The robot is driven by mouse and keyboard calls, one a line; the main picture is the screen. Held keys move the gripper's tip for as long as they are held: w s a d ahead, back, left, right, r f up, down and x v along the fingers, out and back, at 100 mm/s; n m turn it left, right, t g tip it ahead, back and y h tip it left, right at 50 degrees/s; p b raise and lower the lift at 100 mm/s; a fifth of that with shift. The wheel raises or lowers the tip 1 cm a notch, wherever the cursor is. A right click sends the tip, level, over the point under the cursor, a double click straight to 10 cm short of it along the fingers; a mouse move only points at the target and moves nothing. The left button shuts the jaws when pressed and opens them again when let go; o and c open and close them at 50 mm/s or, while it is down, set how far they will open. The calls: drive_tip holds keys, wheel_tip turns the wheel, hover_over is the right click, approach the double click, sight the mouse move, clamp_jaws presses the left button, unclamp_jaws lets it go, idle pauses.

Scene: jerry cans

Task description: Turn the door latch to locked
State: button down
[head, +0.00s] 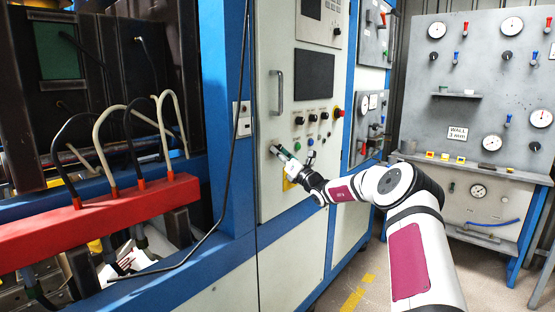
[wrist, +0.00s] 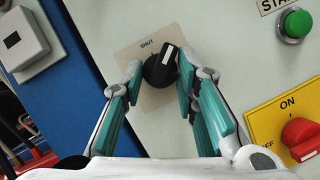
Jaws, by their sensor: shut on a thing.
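The door latch is a round black knob (wrist: 158,68) with a white pointer mark, on a beige plate (wrist: 128,58) reading "SHUT" in the wrist view. The white mark points up and slightly right, to the right of the word "SHUT". Any other word on the plate is hidden or out of view. My gripper (wrist: 161,72) has its teal-padded fingers on either side of the knob and is shut on it. In the head view my gripper (head: 279,150) is at the left edge of the pale cabinet door (head: 270,50), below its handle; the knob is mostly hidden there.
In the wrist view a red switch (wrist: 301,135) on a yellow plate and a green button (wrist: 296,23) sit to the right. A grey box (wrist: 27,42) is on the blue post at left. In the head view, a door handle (head: 280,92) and several buttons are above my gripper.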

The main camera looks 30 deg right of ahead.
drive_tip(key=n+y+b, duration=0.2)
drive_tip(key=n+b, duration=0.1)
drive_tip(key=n, duration=0.1)
drive_tip(key=n+g+y+b, duration=0.1)
drive_tip(key=n+y+b, duration=0.2)
drive_tip(key=n, duration=0.2)
drive_tip(key=n+g+y+b, duration=0.1)
drive_tip(key=n+y+b, duration=0.1)
drive_tip(key=n+b, duration=0.2)
drive_tip(key=shift+w+d+f+n, duration=0.25)
drive_tip(key=shift+d+n, duration=0.1)
drive_tip(key=shift+n, duration=0.25)
drive_tip(key=c, duration=2.3)
unclamp_jaws()
drive_tip(key=shift+s+r+n+g+y+b, duration=0.1)
drive_tip(key=shift+n+g+y+b, duration=0.4)
drive_tip(key=shift+n, duration=0.35)
drive_tip(key=shift+r+n+g+y+b, duration=0.1)
drive_tip(key=shift+n+g+y+b, duration=0.15)
drive_tip(key=shift+n+b, duration=0.5)
drive_tip(key=shift+n, duration=0.3)
drive_tip(key=o, duration=1.1)
drive_tip(key=shift+a+r, duration=0.1)
drive_tip(key=shift+c, duration=0.2)
drive_tip(key=v, duration=1.2)
